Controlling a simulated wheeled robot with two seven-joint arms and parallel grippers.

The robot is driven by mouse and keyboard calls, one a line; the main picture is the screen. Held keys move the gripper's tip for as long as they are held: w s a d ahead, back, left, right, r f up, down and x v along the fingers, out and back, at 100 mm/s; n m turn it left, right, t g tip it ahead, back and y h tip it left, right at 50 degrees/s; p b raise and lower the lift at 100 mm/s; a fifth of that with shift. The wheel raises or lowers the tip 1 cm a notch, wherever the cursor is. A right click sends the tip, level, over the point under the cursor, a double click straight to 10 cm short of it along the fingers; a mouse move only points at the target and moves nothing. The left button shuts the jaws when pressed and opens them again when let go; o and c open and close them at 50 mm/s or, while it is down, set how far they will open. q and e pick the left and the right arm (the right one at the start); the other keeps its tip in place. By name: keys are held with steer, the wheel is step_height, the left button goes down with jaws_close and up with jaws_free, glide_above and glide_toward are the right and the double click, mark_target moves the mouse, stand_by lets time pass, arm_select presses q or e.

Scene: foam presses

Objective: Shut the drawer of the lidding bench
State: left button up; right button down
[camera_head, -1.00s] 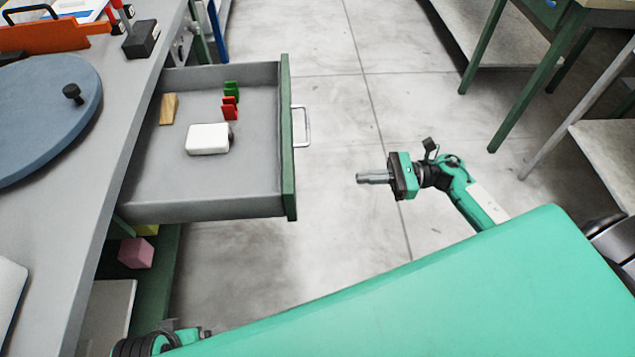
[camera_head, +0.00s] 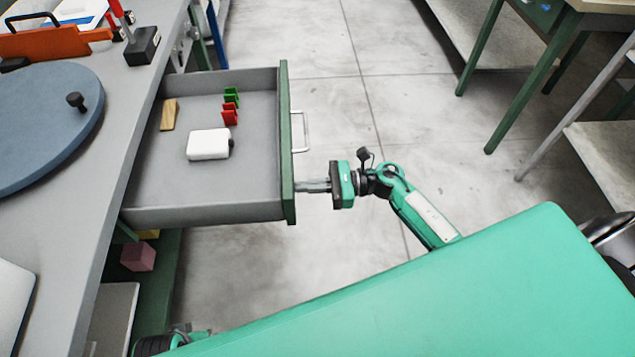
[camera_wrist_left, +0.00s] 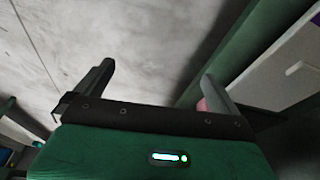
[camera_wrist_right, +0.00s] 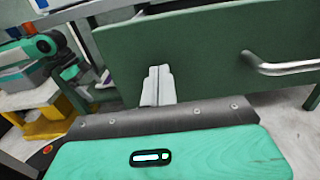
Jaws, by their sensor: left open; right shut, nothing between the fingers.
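The drawer (camera_head: 205,212) of the lidding bench (camera_head: 130,130) stands pulled out to the right. Its green front panel (camera_head: 288,150) carries a silver handle (camera_head: 300,130), which also shows in the right wrist view (camera_wrist_right: 285,67). My right gripper (camera_head: 302,186) is shut and empty, its fingertips at the outer face of the front panel, below the handle in the picture. In the right wrist view the closed fingers (camera_wrist_right: 157,85) meet or nearly meet the panel; I cannot tell if they touch. My left gripper (camera_wrist_left: 155,85) is open and empty, low beside the bench.
The drawer holds a white box (camera_head: 208,144), a wooden block (camera_head: 169,114) and red and green pieces (camera_head: 229,114). A pink cube (camera_head: 138,256) sits below the bench top. A round blue-grey disc (camera_head: 40,130) lies on top.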

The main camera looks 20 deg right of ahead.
arm_select(q)
steer(key=shift+w, duration=0.1)
